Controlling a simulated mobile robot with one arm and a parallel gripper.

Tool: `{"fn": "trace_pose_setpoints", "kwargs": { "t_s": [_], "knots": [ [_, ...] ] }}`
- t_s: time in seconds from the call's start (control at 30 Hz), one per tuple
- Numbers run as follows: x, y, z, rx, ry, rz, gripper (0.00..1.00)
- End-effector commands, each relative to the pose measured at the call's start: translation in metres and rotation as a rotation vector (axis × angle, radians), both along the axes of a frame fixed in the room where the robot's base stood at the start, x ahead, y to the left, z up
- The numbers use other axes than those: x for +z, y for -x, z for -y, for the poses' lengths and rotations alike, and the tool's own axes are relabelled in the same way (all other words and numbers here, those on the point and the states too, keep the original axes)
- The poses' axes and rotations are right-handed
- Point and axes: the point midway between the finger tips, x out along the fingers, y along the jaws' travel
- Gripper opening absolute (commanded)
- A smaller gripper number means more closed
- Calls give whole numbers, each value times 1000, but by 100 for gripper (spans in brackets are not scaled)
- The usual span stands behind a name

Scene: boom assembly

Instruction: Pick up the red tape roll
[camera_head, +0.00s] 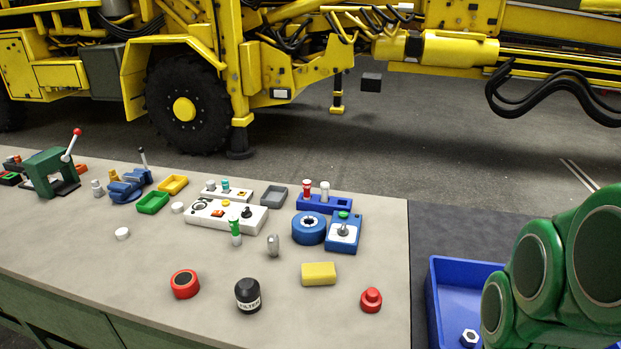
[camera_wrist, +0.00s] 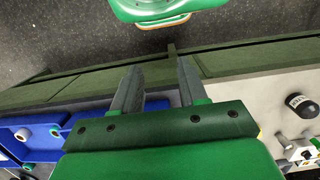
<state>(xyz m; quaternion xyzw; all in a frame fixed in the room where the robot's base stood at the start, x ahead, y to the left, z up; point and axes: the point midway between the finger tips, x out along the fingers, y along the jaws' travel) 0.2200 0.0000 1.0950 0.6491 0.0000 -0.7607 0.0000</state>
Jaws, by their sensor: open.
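The red tape roll (camera_head: 174,282) lies flat near the front edge of the workbench in the head view, left of a black filter (camera_head: 248,296). It is not visible in the wrist view. My gripper (camera_wrist: 158,82) shows in the wrist view with its two grey fingers apart and nothing between them. It is over the area beside the bench front, between the blue bin and the filter (camera_wrist: 300,105), away from the roll. In the head view the gripper itself is out of sight.
A yellow block (camera_head: 319,274), a red knob (camera_head: 371,300) and a blue roll (camera_head: 309,228) sit on the workbench (camera_head: 90,245). A blue bin (camera_head: 437,305) holding a nut stands at the right.

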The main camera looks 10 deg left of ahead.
Motion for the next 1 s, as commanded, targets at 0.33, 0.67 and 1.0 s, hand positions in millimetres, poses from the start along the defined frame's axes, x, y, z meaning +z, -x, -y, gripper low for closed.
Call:
{"fn": "trace_pose_setpoints", "kwargs": {
  "t_s": [0.33,0.67,1.0],
  "knots": [
    [0,0,0,0,0,0,52],
    [0,0,0,0,0,0,100],
    [1,-8,-6,-9,-12,-7,100]
  ]
}}
